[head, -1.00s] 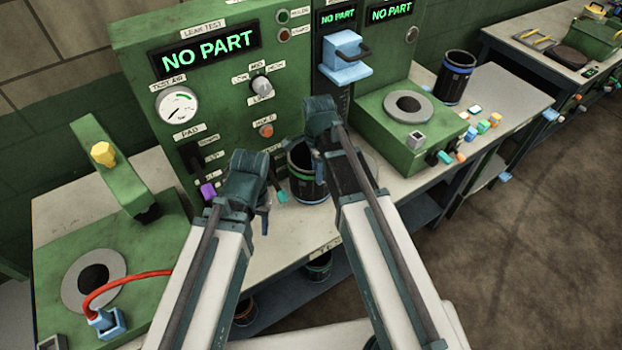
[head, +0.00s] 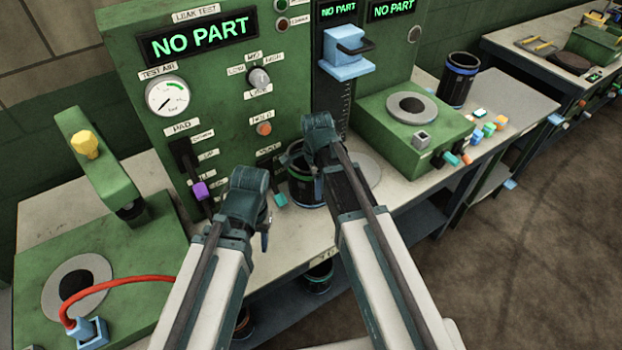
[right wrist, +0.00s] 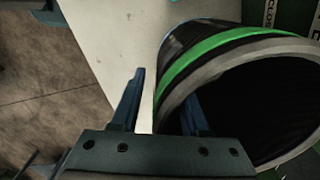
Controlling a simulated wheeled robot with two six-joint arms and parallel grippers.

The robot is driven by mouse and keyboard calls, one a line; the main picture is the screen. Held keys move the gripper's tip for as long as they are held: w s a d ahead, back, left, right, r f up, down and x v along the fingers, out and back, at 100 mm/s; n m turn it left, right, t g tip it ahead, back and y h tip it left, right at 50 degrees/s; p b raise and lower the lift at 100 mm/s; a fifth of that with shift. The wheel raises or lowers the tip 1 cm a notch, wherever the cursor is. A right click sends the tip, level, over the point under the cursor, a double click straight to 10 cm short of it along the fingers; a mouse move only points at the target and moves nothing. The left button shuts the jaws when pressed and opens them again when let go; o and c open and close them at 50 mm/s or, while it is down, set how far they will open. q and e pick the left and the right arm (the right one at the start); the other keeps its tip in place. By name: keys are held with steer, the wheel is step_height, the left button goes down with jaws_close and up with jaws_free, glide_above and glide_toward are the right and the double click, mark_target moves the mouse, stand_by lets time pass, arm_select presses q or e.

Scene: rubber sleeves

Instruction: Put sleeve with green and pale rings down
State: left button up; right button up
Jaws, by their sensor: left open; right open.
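The black sleeve with green and pale rings (head: 304,192) stands on the bench in front of the leak test panel. My right arm hides part of it in the head view. In the right wrist view the sleeve (right wrist: 215,55) fills the right side, with its green band and pale rim around a dark hollow. My right gripper (right wrist: 163,105) is open there, one finger over the sleeve's mouth and the other outside its wall. It is also at the sleeve in the head view (head: 322,140). My left gripper (head: 262,225) is open and empty, left of the sleeve; its fingertips are mostly hidden.
The green panel (head: 220,110) rises behind, with a purple-tipped lever (head: 200,191) and teal knob (head: 280,200). A green fixture (head: 375,125) is at right, with a blue-ringed sleeve (head: 457,85) behind it. Another green fixture (head: 135,255) with a red hose is at left.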

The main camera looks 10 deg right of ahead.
steer(key=shift+r, duration=0.1)
jaws_close()
stand_by(1.3)
